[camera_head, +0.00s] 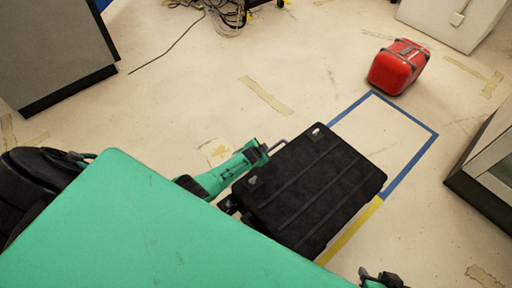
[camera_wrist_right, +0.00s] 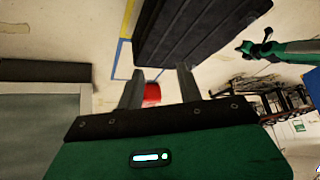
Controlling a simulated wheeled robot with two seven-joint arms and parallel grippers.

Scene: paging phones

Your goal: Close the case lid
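The black ribbed case (camera_head: 318,180) is in the middle of the head view, its broad dark face turned up. It shows tilted at the top of the right wrist view (camera_wrist_right: 195,30). I cannot tell how far its lid stands open; its inside is hidden. My left gripper (camera_head: 264,152) is beside the case's upper left edge, near a thin grey bar. Its finger gap is unclear, also in the right wrist view (camera_wrist_right: 246,47). My right gripper (camera_head: 385,279) is at the bottom edge, below the case. In its wrist view the fingers (camera_wrist_right: 160,70) are apart and empty, close to the case.
A red case (camera_head: 398,67) stands on the floor at the upper right. Blue and yellow tape (camera_head: 410,165) marks the floor beside the black case. Grey cabinets stand at left (camera_head: 55,50) and right (camera_head: 490,165). A cable (camera_head: 170,48) lies at the top. Open floor lies between.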

